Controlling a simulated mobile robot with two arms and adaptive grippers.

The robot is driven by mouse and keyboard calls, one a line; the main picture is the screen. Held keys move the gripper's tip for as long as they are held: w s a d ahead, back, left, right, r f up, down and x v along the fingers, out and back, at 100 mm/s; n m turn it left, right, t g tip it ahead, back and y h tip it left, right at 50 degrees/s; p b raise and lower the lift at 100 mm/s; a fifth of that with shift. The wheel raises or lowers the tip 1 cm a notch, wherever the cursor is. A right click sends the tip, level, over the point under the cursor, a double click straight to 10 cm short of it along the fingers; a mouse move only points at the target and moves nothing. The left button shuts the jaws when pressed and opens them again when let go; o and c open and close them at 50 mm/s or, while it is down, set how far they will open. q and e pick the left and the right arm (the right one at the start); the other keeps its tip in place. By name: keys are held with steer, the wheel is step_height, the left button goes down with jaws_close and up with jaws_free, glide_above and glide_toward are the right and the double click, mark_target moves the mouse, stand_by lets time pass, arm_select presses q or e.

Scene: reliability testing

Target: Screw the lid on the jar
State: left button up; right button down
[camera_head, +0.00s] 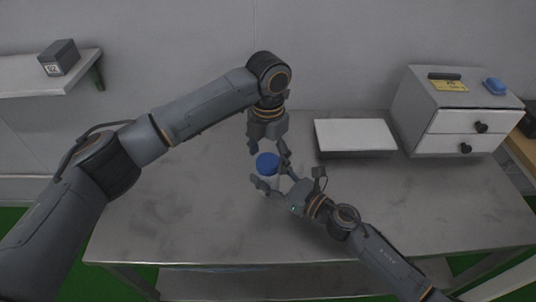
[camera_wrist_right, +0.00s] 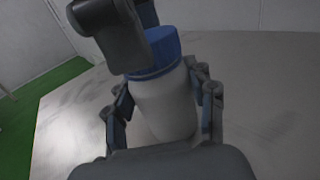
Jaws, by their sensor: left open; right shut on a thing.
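A white jar (camera_wrist_right: 163,105) stands upright with a blue lid (camera_head: 267,162) on its top. In the right wrist view the blue lid (camera_wrist_right: 165,47) sits at the jar's mouth; whether it is tightened I cannot tell. My right gripper (camera_head: 272,181) is shut around the jar's body from the front right, with its fingers on either side. My left gripper (camera_head: 268,146) comes down from above and is open just over the lid, its fingers at the lid's sides. Its fingers partly hide the lid in the wrist view.
The grey table (camera_head: 190,200) is clear on the left and in front. A flat white-topped box (camera_head: 355,135) lies right of the jar. A two-drawer cabinet (camera_head: 450,115) with a blue item (camera_head: 495,86) on top stands at the back right. A wall shelf (camera_head: 45,78) holds a dark box (camera_head: 59,57).

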arm_select(q)
steer(key=shift+r, duration=2.25)
steer(key=shift+c, duration=0.5)
